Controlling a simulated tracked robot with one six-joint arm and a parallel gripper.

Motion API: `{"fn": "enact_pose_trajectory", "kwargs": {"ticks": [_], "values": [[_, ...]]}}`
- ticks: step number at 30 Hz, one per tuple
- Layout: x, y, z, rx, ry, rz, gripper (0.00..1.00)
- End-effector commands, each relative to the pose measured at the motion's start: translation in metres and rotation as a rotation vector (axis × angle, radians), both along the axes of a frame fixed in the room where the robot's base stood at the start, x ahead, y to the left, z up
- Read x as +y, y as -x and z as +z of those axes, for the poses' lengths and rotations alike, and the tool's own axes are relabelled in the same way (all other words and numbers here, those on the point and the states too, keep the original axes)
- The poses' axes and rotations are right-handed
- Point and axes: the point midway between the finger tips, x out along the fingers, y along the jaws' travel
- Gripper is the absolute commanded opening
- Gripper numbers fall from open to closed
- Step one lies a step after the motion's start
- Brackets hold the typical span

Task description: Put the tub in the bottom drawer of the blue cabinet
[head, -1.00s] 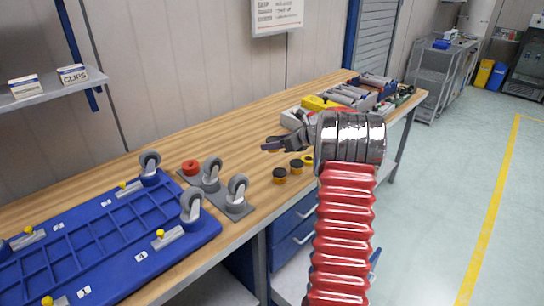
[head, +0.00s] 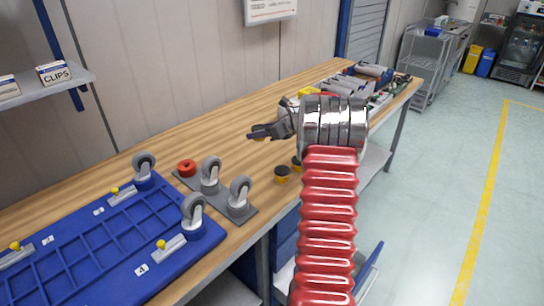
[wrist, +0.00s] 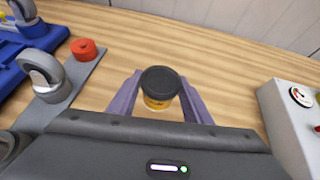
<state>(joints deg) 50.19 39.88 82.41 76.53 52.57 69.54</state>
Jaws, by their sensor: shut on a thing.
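The tub (wrist: 160,88), with a black lid and yellow body, is between the two purple fingers of my gripper (wrist: 160,100) in the wrist view. The fingers are shut on its sides and it looks upright. In the head view my gripper (head: 256,135) is over the wooden workbench, and the tub there is mostly hidden. The blue cabinet (head: 284,238) is under the bench, largely covered by my red arm. A blue panel (head: 368,270) sticks out to the right of my arm, apparently the front of a pulled-out drawer; its inside is hidden.
Two similar dark-lidded tubs (head: 282,174) stand near the bench edge, one partly behind my arm. A caster plate (head: 232,201), red ring (head: 187,168) and blue tray (head: 150,250) lie to the left. A grey gauge box (wrist: 292,120) is right in the wrist view. Floor at right is clear.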

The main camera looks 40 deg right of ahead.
Motion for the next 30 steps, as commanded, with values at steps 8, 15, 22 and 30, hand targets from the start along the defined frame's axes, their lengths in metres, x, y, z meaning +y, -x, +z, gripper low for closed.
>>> {"fn": "enact_pose_trajectory", "kwargs": {"ticks": [8, 15, 22, 30], "values": [[-0.001, 0.001, -0.041, 0.003, -0.003, -0.002, 0.20], [-0.001, 0.001, -0.060, 0.000, 0.000, -0.001, 0.20], [-0.001, 0.001, -0.060, 0.000, 0.000, -0.001, 0.20], [-0.001, 0.001, -0.085, 0.002, -0.004, -0.003, 0.20]]}}
